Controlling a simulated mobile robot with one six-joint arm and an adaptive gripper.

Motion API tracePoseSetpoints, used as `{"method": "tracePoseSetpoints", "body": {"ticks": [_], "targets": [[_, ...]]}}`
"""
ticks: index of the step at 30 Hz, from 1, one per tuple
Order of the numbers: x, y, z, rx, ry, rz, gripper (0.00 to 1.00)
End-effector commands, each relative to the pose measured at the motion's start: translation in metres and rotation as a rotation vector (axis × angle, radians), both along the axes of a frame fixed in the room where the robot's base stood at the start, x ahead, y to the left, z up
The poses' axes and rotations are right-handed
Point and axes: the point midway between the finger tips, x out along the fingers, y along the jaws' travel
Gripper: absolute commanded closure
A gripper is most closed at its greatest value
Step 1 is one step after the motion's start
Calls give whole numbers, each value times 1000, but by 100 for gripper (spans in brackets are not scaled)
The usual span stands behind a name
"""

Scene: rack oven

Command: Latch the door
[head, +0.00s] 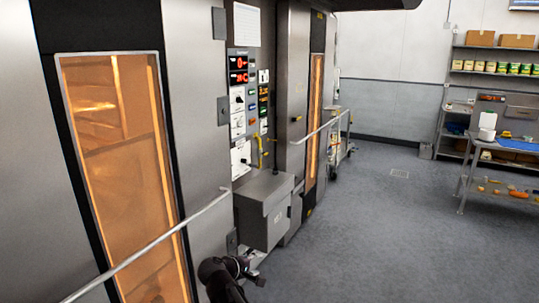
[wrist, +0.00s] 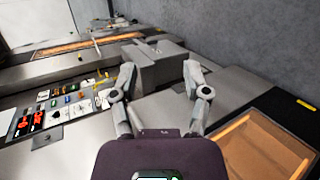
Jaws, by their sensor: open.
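The near oven door (head: 195,80) is brushed steel with a tall, glowing window (head: 120,160) and a long bar handle (head: 150,247) across it. It looks in line with the oven front; I cannot tell whether it is fully seated. Its window also shows at lower right in the wrist view (wrist: 262,147). A small dark bracket (head: 232,242) sits low by the door's right edge; I cannot make out a latch's state. My gripper (head: 256,270) is low in front of the oven, right of the door. In the wrist view, my gripper (wrist: 158,78) has its fingers spread, with nothing between them.
A grey box (head: 265,212) juts out below the control panel (head: 240,100), close to my gripper. A second oven with its own bar handle (head: 318,128) stands beyond. The floor (head: 390,220) between is clear.

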Motion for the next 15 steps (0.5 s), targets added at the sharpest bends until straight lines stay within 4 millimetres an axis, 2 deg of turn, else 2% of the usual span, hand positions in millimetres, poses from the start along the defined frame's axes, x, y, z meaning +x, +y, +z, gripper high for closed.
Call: {"method": "tracePoseSetpoints", "body": {"ticks": [1, 6, 15], "targets": [[-5, -20, -11, 43, 20, -44, 39], [-21, -72, -40, 197, 92, -187, 39], [-62, -143, -86, 473, 204, -440, 39]]}}
